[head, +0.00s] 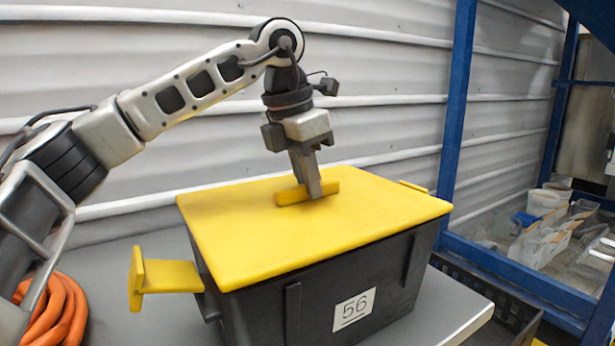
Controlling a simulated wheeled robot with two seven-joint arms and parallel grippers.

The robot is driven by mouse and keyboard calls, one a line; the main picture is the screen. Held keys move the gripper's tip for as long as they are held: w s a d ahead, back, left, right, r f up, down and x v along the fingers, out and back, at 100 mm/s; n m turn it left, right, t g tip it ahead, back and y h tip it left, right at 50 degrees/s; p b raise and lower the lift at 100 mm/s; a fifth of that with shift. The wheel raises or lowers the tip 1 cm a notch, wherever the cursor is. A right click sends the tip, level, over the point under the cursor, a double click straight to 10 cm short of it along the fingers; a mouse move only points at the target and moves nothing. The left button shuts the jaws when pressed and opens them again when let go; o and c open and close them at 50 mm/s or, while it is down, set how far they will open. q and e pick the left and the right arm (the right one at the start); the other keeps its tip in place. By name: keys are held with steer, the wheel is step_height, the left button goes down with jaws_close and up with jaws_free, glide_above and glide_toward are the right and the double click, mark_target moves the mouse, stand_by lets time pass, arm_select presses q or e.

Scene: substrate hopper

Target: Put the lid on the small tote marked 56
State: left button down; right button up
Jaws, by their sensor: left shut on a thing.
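The small tote (262,310) is black, with a white label reading 56 on its front, and stands on a grey table. Its yellow lid (240,235) lies over the top, looking flat and about level with the rim. Whether it is fully seated I cannot tell. My left gripper (314,192) points down from above and is shut on the lid's raised yellow handle (290,195), near the middle of the lid. A yellow side handle (160,276) sticks out at the tote's left. My right gripper is not in view.
The grey table (130,325) has some bare surface left of the tote. A coiled orange hose (62,312) lies at the lower left. A blue rack (457,110) with bins stands at the right. A ribbed grey wall is close behind.

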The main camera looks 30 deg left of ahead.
arm_select(q)
steer(key=c, duration=1.3)
jaws_free()
steer(key=shift+c, duration=0.2)
steer(key=p+v, duration=0.3)
steer(key=v, duration=1.3)
